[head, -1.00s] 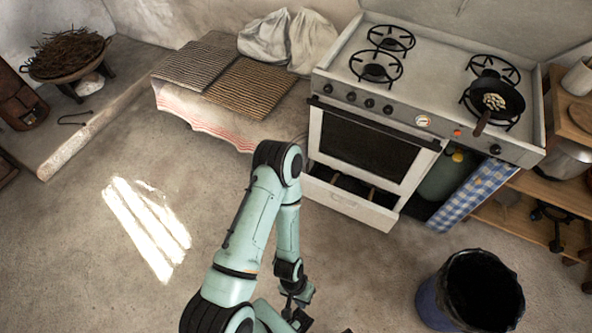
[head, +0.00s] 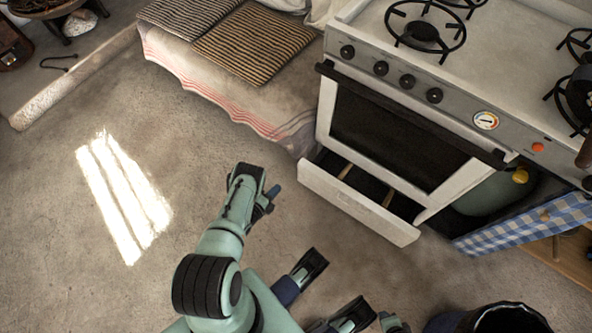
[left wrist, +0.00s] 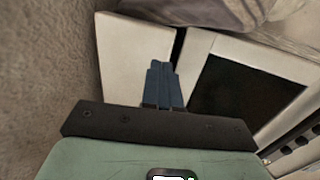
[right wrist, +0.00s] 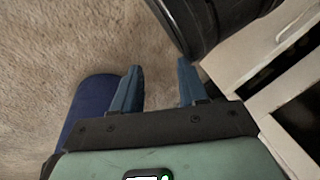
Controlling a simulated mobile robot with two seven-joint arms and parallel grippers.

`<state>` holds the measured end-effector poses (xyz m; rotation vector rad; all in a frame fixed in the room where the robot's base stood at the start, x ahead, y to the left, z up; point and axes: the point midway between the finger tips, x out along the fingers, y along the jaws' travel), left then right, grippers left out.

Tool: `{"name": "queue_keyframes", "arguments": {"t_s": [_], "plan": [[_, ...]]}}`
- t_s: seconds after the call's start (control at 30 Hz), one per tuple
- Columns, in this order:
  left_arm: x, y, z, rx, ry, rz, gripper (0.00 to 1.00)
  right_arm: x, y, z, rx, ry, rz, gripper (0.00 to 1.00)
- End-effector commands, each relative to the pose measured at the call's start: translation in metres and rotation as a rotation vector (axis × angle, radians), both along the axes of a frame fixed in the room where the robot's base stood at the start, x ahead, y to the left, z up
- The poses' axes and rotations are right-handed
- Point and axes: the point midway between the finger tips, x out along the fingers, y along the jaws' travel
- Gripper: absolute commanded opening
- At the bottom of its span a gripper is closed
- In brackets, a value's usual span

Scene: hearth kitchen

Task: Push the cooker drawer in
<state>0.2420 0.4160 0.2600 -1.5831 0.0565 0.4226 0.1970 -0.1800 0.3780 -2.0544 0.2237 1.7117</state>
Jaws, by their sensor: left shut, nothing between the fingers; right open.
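The white cooker (head: 355,75) stands at the right in the head view. Its low drawer (head: 352,203) is pulled out below the oven door, with its dark inside showing. My left gripper (head: 272,192) is shut and empty, to the left of the drawer front. In the left wrist view its closed blue fingers (left wrist: 162,68) point at the white drawer front (left wrist: 130,58); I cannot tell whether they touch. A dark gap separates the drawer front from the oven door. My right gripper (right wrist: 155,85) is open and empty in the right wrist view, with the cooker to its right.
A bin with a black liner (head: 505,320) stands at the bottom right. A blue checked cloth (head: 530,225) hangs right of the oven. A low ledge with striped mats (head: 255,45) lies left of the cooker.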

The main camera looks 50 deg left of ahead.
Motion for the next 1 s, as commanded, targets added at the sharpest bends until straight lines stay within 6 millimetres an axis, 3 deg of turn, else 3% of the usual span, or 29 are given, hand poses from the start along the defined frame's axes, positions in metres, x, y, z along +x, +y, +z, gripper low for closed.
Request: {"name": "queue_keyframes", "arguments": {"t_s": [0.4, 0.6, 0.8, 1.0], "plan": [[0.075, 0.018, -0.024, 0.0, -0.004, 0.0, 0.0, -0.061, -0.008, -0.051, 0.012, 0.206, -0.016, 0.43], [0.109, 0.026, -0.028, -0.001, -0.003, 0.002, 0.0, -0.09, -0.012, -0.066, 0.019, 0.301, -0.024, 0.43], [0.125, 0.03, -0.027, -0.002, -0.002, 0.002, 0.0, -0.105, -0.013, -0.071, 0.023, 0.349, -0.029, 0.43], [0.128, 0.031, -0.027, -0.003, 0.0, 0.002, 0.0, -0.108, -0.014, -0.071, 0.023, 0.359, -0.03, 0.43]]}}
